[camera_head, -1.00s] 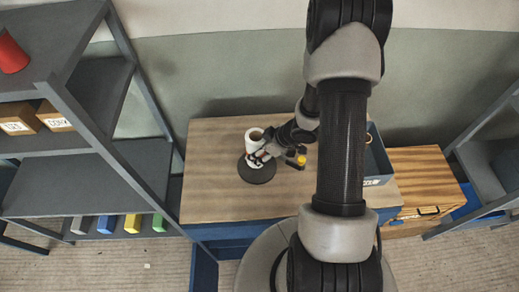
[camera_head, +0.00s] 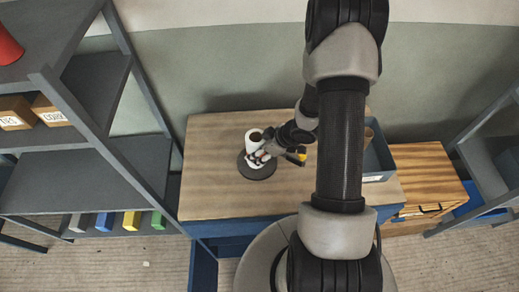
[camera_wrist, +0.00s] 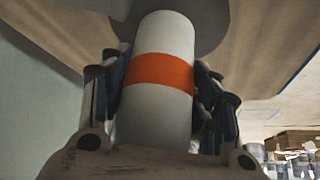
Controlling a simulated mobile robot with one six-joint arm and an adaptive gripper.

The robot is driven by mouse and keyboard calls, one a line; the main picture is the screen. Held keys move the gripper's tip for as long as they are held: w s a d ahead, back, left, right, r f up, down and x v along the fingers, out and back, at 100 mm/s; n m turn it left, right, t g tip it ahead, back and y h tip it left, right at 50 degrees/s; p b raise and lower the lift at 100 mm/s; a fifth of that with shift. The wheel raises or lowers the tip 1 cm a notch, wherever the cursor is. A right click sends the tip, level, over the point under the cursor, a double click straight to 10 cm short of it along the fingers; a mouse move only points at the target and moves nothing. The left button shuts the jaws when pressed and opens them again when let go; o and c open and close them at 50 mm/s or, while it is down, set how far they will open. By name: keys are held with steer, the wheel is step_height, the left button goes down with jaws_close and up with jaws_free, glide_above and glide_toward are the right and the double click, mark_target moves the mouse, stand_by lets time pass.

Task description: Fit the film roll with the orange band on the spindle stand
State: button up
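The white film roll (camera_head: 254,138) stands about upright over the round dark base of the spindle stand (camera_head: 257,174) on the wooden table. In the wrist view the roll (camera_wrist: 155,118) shows its orange band, and the stand's dark disc (camera_wrist: 205,22) lies beyond its far end. My gripper (camera_head: 262,157) reaches in from the right, low on the roll. In the wrist view my gripper's fingers (camera_wrist: 160,90) lie against both sides of the roll, at the band. The spindle is hidden, and I cannot tell whether the roll's lower end touches the base.
A grey bin (camera_head: 377,160) with a brown roll-like item stands on the table's right, behind my arm. A wooden cabinet (camera_head: 430,175) is further right. A grey shelf (camera_head: 75,185) with boxes and coloured blocks stands left. The table's left part is clear.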

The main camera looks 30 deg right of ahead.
steer(key=o, duration=0.5)
steer(key=v, duration=1.2)
stand_by(0.4)
